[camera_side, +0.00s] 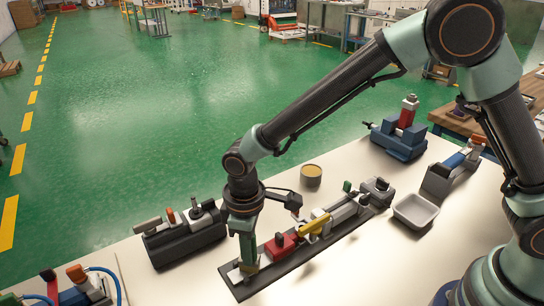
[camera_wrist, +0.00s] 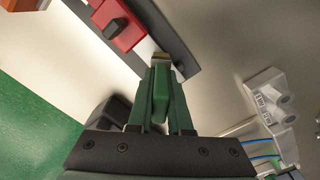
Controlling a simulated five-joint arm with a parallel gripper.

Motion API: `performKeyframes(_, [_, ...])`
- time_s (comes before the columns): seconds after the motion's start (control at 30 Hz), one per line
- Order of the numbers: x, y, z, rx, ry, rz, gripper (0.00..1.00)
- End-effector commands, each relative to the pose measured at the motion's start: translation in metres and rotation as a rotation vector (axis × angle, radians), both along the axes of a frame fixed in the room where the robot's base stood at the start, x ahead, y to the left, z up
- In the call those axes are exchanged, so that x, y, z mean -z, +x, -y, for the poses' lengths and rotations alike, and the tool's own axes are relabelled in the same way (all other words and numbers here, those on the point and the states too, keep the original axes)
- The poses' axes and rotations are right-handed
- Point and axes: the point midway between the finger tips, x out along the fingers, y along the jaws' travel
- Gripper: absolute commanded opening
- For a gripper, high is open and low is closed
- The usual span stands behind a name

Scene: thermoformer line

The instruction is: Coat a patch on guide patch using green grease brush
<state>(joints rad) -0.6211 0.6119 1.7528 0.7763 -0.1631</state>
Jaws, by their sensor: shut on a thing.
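My gripper (camera_side: 243,232) points straight down over the near left end of a dark base plate (camera_side: 242,292). It is shut on the green grease brush (camera_wrist: 161,92); the handle shows between the fingers in the wrist view. A light metal patch (camera_side: 235,276), likely the guide patch, lies on that plate beside the brush. Any grease on it is too small to make out. A round tin (camera_side: 311,175) with yellowish contents stands behind the plate.
A red block (camera_side: 280,246) and a yellow part (camera_side: 315,224) sit along the plate, right of my gripper. A dark fixture (camera_side: 184,238) stands to the left. A pale tray (camera_side: 415,211) is at right. Bare white table lies in front of the plate.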

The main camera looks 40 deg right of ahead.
Motion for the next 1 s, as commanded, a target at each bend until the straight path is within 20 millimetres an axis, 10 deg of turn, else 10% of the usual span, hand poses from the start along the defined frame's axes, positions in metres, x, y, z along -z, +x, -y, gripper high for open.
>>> performKeyframes(1.0, [-0.076,0.000,0.021,-0.001,0.001,0.001,0.00])
